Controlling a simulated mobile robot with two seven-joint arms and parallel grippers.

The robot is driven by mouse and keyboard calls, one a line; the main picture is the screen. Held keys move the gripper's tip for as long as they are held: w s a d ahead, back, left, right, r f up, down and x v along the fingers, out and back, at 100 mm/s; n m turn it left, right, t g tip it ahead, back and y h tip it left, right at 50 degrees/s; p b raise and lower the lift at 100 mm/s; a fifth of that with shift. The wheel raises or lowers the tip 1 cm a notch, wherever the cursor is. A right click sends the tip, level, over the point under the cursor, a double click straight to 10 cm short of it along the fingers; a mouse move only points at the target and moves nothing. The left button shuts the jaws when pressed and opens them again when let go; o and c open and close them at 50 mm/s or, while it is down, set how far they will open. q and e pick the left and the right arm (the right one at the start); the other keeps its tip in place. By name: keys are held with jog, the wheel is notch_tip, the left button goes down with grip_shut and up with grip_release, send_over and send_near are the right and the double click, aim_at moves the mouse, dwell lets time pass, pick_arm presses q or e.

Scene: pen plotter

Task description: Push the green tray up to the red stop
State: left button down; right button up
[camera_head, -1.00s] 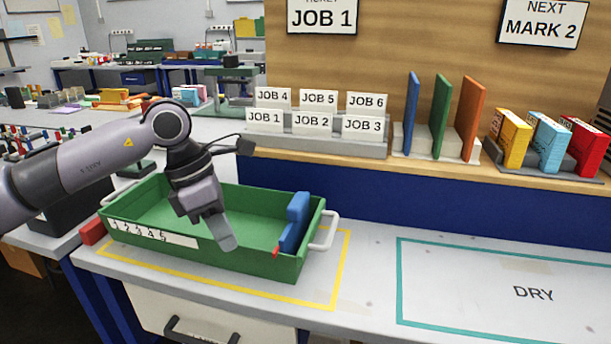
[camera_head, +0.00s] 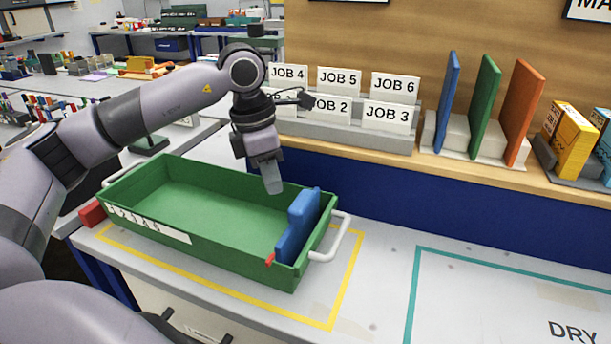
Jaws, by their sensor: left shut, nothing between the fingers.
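My left gripper (camera_head: 273,187) is shut and empty, pointing down over the tray's far right part, just left of the blue block. Contact with the tray is unclear. My right gripper is not in view.
A teal outline marked DRY (camera_head: 500,290) lies clear to the right. Behind the tray a wooden ledge over a blue panel (camera_head: 365,200) carries JOB cards (camera_head: 388,117), upright coloured boards (camera_head: 485,108) and small boxes (camera_head: 568,140).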

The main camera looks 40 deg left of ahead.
aim_at(307, 192)
pick_arm(q)
jog(key=w+d, duration=0.1)
jog(key=w, duration=0.1)
jog(key=w+d, duration=0.2)
jog(key=shift+w+d+r+p, duration=0.1)
jog(key=shift+d+p, duration=0.2)
jog(key=shift+p, duration=0.05)
jog(key=shift+w+d, duration=0.15)
jog(key=shift+w, duration=0.05)
jog(key=shift+s+f, duration=0.1)
jog(key=shift+f, duration=0.8)
